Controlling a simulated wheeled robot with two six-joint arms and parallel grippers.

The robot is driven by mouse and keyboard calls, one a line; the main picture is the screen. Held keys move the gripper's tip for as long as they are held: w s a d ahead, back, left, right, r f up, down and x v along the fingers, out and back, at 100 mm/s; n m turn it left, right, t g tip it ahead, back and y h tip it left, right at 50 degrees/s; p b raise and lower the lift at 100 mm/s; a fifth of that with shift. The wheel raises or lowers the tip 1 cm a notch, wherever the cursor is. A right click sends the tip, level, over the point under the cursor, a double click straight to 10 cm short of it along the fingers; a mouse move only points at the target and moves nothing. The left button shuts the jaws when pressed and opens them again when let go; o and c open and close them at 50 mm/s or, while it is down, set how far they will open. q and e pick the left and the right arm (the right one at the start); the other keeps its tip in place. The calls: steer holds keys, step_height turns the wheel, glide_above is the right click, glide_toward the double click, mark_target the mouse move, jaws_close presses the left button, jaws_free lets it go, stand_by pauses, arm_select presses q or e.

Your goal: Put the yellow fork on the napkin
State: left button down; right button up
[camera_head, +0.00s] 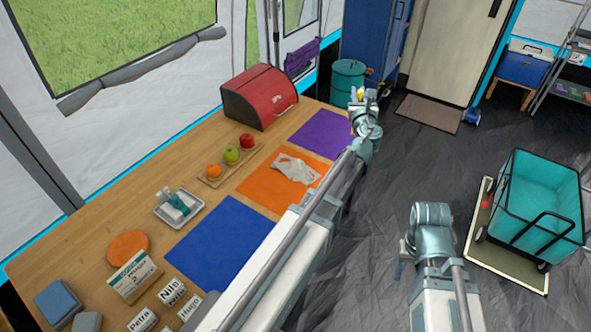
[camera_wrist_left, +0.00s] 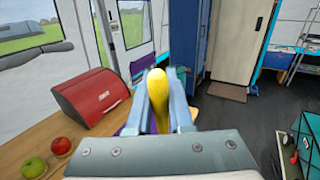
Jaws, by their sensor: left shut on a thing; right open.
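The yellow fork (camera_wrist_left: 157,95) stands between the fingers of my left gripper (camera_wrist_left: 168,100), with its rounded yellow end showing; the rest is hidden by the gripper. In the head view the fork (camera_head: 361,94) is a small yellow spot at my left gripper (camera_head: 359,100), which is shut on it above the far right edge of the table, by the purple mat. A white crumpled cloth, seemingly the napkin (camera_head: 296,168), lies on the orange mat, nearer than the gripper. My right gripper (camera_head: 403,262) is open and empty over the floor, right of the table.
Purple (camera_head: 312,132), orange (camera_head: 258,187) and blue (camera_head: 225,240) mats line the table's right side. A red bread box (camera_head: 258,97) stands at the back, with a fruit tray (camera_head: 210,181) nearer. A teal cart (camera_head: 535,200) stands on the floor at right.

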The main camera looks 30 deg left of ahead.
arm_select(q)
steer(key=s+a+f+n+g+y+b, duration=0.3)
steer(key=s+a+f+y+b, duration=0.2)
steer(key=s+a+f+b, duration=1)
steer(key=s+f+b, duration=0.1)
steer(key=s+f, duration=0.1)
steer(key=s, duration=0.2)
steer(key=shift+f, duration=0.25)
arm_select(e)
step_height(320, 180, down, 18)
steer(key=shift+r, duration=0.25)
